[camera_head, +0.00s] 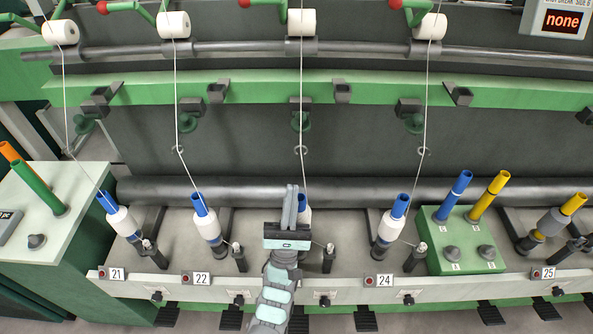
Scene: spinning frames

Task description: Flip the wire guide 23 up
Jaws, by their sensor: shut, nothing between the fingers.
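Position 23 lies between the plates 22 (201,279) and 24 (385,281); its own plate is hidden behind my arm. A small loop-shaped wire guide (300,150) sits at this position, with the white thread (301,90) running down through or beside it. I cannot tell for sure whether it is up or down. My gripper (290,190) is shut and empty, with its fingers pointing up the picture, below the guide. It covers most of the blue-topped bobbin (304,202) of this position.
Blue-topped bobbins 22 (206,220) and 24 (394,222) stand on either side. A green box (463,256) with blue and yellow tubes is at right. A dark roller (255,190) runs across behind the bobbins. Other threads hang at the neighbouring positions.

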